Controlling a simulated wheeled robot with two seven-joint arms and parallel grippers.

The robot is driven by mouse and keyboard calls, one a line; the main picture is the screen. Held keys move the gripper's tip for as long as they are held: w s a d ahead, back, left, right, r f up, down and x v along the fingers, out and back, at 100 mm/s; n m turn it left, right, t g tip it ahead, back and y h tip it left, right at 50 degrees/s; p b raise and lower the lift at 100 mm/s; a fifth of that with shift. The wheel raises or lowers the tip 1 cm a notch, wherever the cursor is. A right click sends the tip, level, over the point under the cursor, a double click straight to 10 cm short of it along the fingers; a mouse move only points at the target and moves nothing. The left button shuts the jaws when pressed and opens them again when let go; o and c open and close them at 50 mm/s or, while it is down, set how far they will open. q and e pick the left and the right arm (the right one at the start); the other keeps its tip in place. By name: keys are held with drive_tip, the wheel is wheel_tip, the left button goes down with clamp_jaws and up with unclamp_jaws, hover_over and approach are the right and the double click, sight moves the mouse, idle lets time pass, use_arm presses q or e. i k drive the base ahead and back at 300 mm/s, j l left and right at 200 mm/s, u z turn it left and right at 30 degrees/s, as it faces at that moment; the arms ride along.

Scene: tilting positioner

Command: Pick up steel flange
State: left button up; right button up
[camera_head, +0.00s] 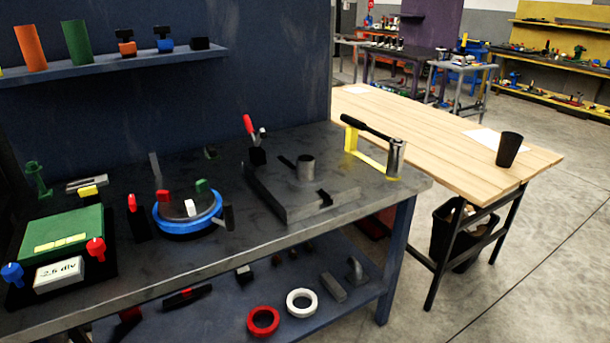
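No part is clearly marked as the steel flange. The closest match I see is a short grey metal cylinder (305,168) standing upright on a dark square plate (312,207) at the right half of the dark bench. A tilting positioner with a blue ring (187,222) sits left of it, with a grey top and red and green blocks on it. A white ring (301,303) and a red ring (263,321) lie on the lower shelf. Neither of my grippers is in view.
A green box (62,235) with red and blue knobs stands at the bench's left. A yellow frame with a black handle (366,126) and metal cylinder is at the right end. A wooden table (430,125) with a black cup (509,149) stands beyond.

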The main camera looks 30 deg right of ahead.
sight(306, 178)
drive_tip(key=i+l+z, duration=0.35)
drive_tip(key=i, duration=0.15)
drive_tip(key=i+l+z, duration=0.15)
drive_tip(key=i+z, duration=0.15)
drive_tip(key=i, duration=0.2)
